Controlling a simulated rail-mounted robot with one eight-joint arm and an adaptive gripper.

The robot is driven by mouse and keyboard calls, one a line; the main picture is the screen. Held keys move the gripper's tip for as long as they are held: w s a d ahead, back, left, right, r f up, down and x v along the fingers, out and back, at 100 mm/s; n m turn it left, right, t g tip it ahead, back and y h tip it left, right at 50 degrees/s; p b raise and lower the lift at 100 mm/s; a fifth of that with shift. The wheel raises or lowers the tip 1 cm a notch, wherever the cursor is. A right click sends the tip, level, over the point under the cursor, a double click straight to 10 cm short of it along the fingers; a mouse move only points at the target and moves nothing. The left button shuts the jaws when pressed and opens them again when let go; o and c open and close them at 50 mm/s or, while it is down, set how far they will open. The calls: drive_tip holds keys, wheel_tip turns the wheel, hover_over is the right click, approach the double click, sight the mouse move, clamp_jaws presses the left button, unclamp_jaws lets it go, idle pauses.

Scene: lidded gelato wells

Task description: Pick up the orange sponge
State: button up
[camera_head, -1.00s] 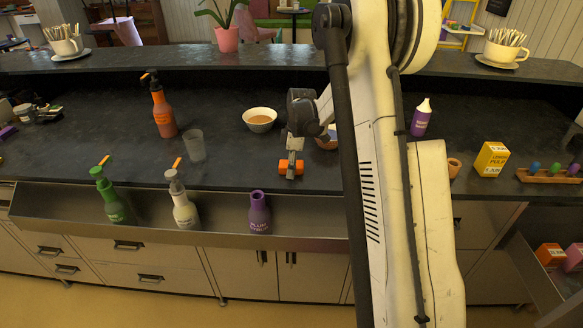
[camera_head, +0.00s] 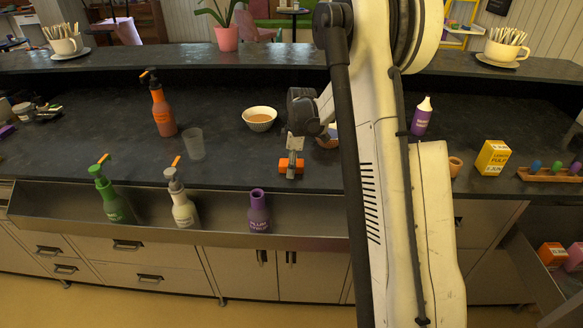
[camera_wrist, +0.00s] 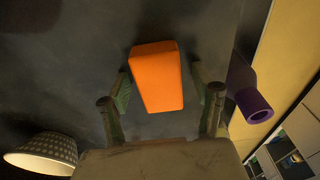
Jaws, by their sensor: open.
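The orange sponge (camera_head: 284,165) lies on the dark counter near its front edge. In the wrist view the sponge (camera_wrist: 157,76) is an upright-looking orange block in the middle. My gripper (camera_head: 291,168) is low over the sponge, seen from above its back. In the wrist view my gripper's fingers (camera_wrist: 160,92) are open, one on each side of the sponge, with a visible gap on both sides. The head view hides part of the sponge behind the gripper.
A bowl (camera_head: 260,118) of brown contents stands behind my gripper. A clear cup (camera_head: 194,144) and an orange bottle (camera_head: 162,108) stand to the left. A purple bottle (camera_head: 259,212) stands in the front rail, close by. A yellow carton (camera_head: 492,157) is at the right.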

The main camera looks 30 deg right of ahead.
sight(287, 164)
drive_tip(key=c, duration=1)
drive_tip(key=shift+r+p, duration=0.2)
drive_tip(key=shift+p, duration=0.2)
drive_tip(key=shift+r, duration=0.2)
drive_tip(key=r, duration=0.2)
drive_tip(key=a+r+b, duration=0.1)
drive_tip(key=r, duration=0.1)
drive_tip(key=shift+s+r, duration=0.15)
drive_tip(key=a+r, duration=0.2)
drive_tip(key=a, duration=0.1)
drive_tip(key=s+a+r+b, duration=0.1)
drive_tip(key=a+r, duration=0.1)
drive_tip(key=a, duration=0.2)
drive_tip(key=a+r, duration=0.2)
drive_tip(key=a, duration=0.1)
drive_tip(key=shift+s+a+r, duration=0.2)
drive_tip(key=shift+s+a, duration=0.05)
drive_tip(key=shift+s, duration=0.15)
